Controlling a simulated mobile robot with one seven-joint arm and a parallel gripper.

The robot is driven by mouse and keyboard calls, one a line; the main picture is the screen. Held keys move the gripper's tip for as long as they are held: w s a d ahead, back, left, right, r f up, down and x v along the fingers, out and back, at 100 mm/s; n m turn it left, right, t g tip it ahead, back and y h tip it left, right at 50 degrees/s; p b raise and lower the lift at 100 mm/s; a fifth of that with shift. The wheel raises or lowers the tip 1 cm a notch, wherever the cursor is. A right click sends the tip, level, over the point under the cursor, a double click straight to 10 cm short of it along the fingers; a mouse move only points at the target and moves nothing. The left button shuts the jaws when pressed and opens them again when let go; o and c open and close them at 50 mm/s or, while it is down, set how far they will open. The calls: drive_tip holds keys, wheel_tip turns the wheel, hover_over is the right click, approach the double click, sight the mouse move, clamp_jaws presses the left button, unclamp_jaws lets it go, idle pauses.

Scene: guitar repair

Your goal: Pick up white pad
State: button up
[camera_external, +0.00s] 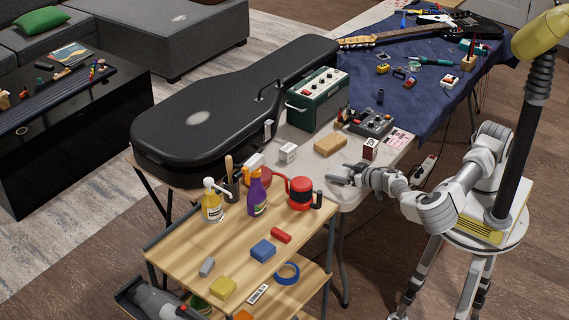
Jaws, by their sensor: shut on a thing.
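My gripper (341,175) is low over the front right part of the white folding table (311,170), to the right of the red canister. It is shut on a small pale thing that looks like the white pad. The fingers hide most of this thing, and it is too small to tell its shape or whether it touches the table top. A separate white box-like block (288,152) stands on the table to the left, apart from my gripper.
A tan block (330,144) and a grey pedal (371,123) lie behind my gripper. A black guitar case (215,105) fills the table's left side.

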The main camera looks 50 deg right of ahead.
sight(341, 171)
drive_tip(key=shift+r, duration=0.1)
drive_tip(key=shift+r, duration=0.45)
wheel_tip(341, 171, up, 3)
drive_tip(key=shift+r+p, duration=0.15)
drive_tip(key=shift+p, duration=0.45)
drive_tip(key=d+r+p, duration=0.1)
drive_tip(key=d, duration=0.1)
drive_tip(key=s+d+r+p, duration=0.1)
drive_tip(key=d+r, duration=0.1)
drive_tip(key=d, duration=0.1)
drive_tip(key=s+d+r+p, duration=0.1)
drive_tip(key=d+r, duration=0.1)
drive_tip(key=shift+s+d, duration=0.15)
drive_tip(key=shift+d, duration=0.05)
drive_tip(key=d+p, duration=0.1)
drive_tip(key=p, duration=0.1)
drive_tip(key=d+r+p, duration=0.1)
drive_tip(key=p, duration=0.1)
drive_tip(key=s+d+p, duration=0.1)
drive_tip(key=p, duration=0.1)
drive_tip(key=shift+s+d+r, duration=0.1)
drive_tip(key=shift+d+r, duration=0.2)
drive_tip(key=shift+d, duration=0.05)
